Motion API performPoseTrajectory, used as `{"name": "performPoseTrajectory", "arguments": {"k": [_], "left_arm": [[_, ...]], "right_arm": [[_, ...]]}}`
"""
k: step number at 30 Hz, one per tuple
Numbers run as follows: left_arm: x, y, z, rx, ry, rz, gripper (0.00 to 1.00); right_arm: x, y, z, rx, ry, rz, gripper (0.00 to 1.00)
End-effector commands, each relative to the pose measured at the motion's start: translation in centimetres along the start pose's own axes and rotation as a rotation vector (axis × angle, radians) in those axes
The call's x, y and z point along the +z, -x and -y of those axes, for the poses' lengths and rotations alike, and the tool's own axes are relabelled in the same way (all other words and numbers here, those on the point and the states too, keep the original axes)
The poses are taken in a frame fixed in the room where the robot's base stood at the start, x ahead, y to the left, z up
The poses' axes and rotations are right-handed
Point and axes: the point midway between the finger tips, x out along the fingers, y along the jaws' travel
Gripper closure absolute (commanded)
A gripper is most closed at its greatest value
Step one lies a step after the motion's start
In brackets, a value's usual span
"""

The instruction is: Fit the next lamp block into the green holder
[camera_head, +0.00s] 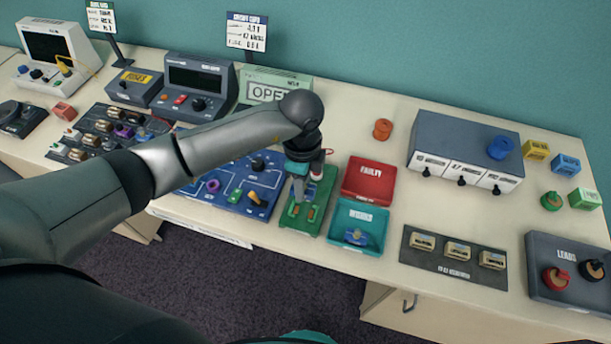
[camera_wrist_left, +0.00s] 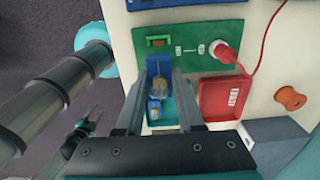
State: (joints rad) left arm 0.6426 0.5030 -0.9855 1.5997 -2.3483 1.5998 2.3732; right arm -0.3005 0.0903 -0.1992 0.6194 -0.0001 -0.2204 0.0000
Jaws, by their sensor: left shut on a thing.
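The green holder (camera_head: 328,190) is a flat green board on the table, with small orange contacts on its near part. It also shows in the wrist view (camera_wrist_left: 205,38), with one dark slot and a red plug with a red cable in its right part. My left gripper (camera_head: 298,185) points down over the holder. In the wrist view it (camera_wrist_left: 164,72) is shut on a blue lamp block (camera_wrist_left: 153,66) with a tan bulb-like part. The block covers part of the board. I cannot tell whether it touches the holder.
A red FAULTY tray (camera_head: 368,180) and a teal tray (camera_head: 369,236) holding a blue piece lie right of the holder. A blue circuit board (camera_head: 225,190) lies left. A dark mat (camera_head: 420,263) with several tan blocks lies farther right. An orange spool (camera_head: 382,129) stands behind.

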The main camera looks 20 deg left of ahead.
Motion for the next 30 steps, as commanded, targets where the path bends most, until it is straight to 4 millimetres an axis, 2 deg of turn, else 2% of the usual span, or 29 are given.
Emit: {"name": "performPoseTrajectory", "arguments": {"k": [8,14,21,30], "left_arm": [[0.0,-1.0,0.0,0.000,0.003,0.001,1.00],[0.0,-2.7,-0.1,0.001,0.003,0.001,1.00],[0.0,-5.1,-0.1,0.001,0.002,0.001,1.00],[0.0,-7.4,-0.1,0.001,0.003,0.000,1.00]], "right_arm": [[-0.1,-0.8,0.4,-0.005,-0.002,-0.003,0.50],[-0.3,-2.4,1.5,-0.019,-0.006,-0.008,0.50],[0.0,-4.8,1.4,-0.017,-0.005,-0.007,0.50],[0.2,-6.4,0.9,-0.010,-0.002,-0.005,0.50]]}}
